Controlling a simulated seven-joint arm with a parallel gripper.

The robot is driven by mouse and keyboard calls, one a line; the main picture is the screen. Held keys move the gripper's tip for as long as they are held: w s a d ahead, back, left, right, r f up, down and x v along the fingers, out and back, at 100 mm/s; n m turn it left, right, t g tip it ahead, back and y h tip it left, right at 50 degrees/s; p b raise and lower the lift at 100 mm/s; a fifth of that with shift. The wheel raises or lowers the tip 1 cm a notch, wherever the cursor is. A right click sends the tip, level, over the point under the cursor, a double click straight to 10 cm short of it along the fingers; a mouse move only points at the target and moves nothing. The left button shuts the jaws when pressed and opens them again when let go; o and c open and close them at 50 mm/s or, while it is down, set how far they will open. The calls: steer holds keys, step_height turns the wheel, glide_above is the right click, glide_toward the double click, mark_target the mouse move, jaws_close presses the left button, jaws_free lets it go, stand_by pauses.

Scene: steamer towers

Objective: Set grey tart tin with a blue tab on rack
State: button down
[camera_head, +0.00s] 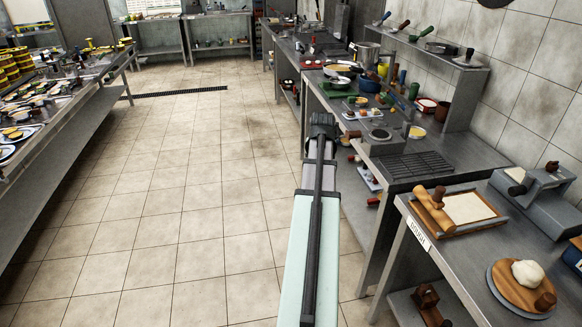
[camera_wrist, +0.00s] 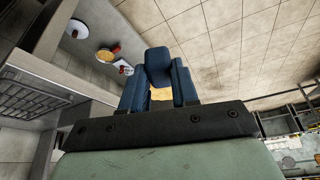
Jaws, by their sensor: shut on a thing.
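My gripper (camera_wrist: 158,88) is shut on a blue block-shaped piece (camera_wrist: 158,62), which looks like the blue tab of the tart tin. A tan patch (camera_wrist: 162,94) shows between the fingers; the tin's grey body cannot be made out. In the head view my gripper (camera_head: 322,122) is in the air at the left edge of the right-hand counter, and what it holds is hidden. The dark wire rack (camera_head: 420,166) lies flat and empty on the counter, to the right of and nearer than my gripper. The rack also shows at the left in the wrist view (camera_wrist: 34,98).
A small scale-like device (camera_head: 379,137) stands just behind the rack. Pots, pans and small jars crowd the counter (camera_head: 345,113) farther back. A nearer table holds a dough board (camera_head: 466,208) and a round board (camera_head: 520,288). The floor at left is clear.

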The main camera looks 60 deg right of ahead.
steer(key=s+d+r+m, duration=0.1)
steer(key=s+d, duration=0.5)
steer(key=s, duration=0.2)
steer(key=s+d+r+m, duration=0.1)
steer(key=s+d, duration=0.4)
steer(key=s, duration=0.4)
steer(key=s+d+r+m+g, duration=0.1)
steer(key=s+d+r, duration=0.1)
steer(key=s+d, duration=0.4)
steer(key=shift+s+d, duration=0.2)
steer(key=shift+s, duration=0.7)
steer(key=shift+s+d, duration=0.15)
steer(key=shift+s, duration=0.7)
steer(key=s+d+r+n+t, duration=0.2)
steer(key=s+d+n, duration=0.3)
steer(key=d+n, duration=0.1)
steer(key=shift+r+n+y, duration=0.15)
steer(key=shift+n+y, duration=0.15)
steer(key=shift+y, duration=0.1)
steer(key=shift+s, duration=0.1)
steer(key=shift+f, duration=3.05)
steer(key=shift+f, duration=0.45)
steer(key=c, duration=0.8)
jaws_free()
